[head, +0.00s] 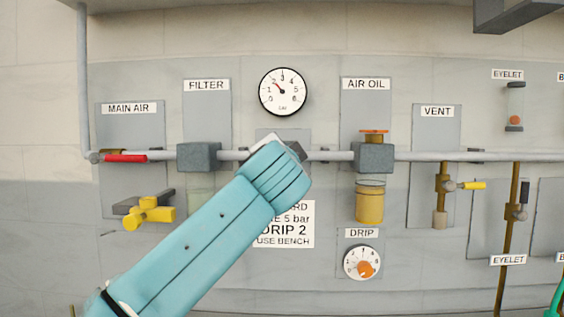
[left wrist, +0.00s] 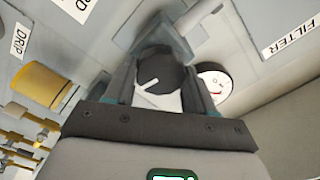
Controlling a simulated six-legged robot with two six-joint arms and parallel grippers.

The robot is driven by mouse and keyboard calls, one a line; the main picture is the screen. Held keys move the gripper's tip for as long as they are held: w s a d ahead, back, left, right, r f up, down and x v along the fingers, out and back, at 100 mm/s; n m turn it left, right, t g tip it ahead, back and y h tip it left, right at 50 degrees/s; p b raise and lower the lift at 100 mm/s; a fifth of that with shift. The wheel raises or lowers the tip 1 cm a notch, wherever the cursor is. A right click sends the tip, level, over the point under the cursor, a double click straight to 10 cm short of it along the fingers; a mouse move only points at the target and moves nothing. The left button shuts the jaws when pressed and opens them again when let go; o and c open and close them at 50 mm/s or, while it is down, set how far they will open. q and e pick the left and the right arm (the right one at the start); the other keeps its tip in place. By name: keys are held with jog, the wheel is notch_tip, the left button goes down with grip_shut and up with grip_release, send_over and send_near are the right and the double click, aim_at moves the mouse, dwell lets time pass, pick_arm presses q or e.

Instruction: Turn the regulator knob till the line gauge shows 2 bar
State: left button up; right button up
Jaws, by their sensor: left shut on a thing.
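The regulator knob (left wrist: 158,68) is dark and round with a white pointer line. In the left wrist view it sits between the two fingers of my left gripper (left wrist: 160,85), which is shut on it. In the head view my left gripper (head: 279,148) reaches the regulator on the pipe, and its arm hides most of the knob. The line gauge (head: 283,92) is a white dial marked 0 to 6 above the regulator. Its red needle points up-left, near 2, between 1 and 3. The gauge is partly hidden in the left wrist view (left wrist: 213,82). My right gripper is not in view.
A grey pipe (head: 228,156) runs across the wall. The filter (head: 199,157) is left of the regulator, the air oil unit (head: 374,158) right. The red main air handle (head: 126,158) and yellow valve (head: 150,210) are further left. A drip dial (head: 362,263) sits low right.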

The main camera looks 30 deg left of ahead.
pick_arm(q)
jog(key=shift+f, duration=0.2)
jog(key=o, duration=1)
jog(key=shift+r, duration=0.1)
jog(key=shift+o, duration=0.2)
jog(key=b+v, duration=0.3)
jog(key=v, duration=1.3)
jog(key=shift+s+b, duration=0.2)
jog(key=shift+b, duration=0.1)
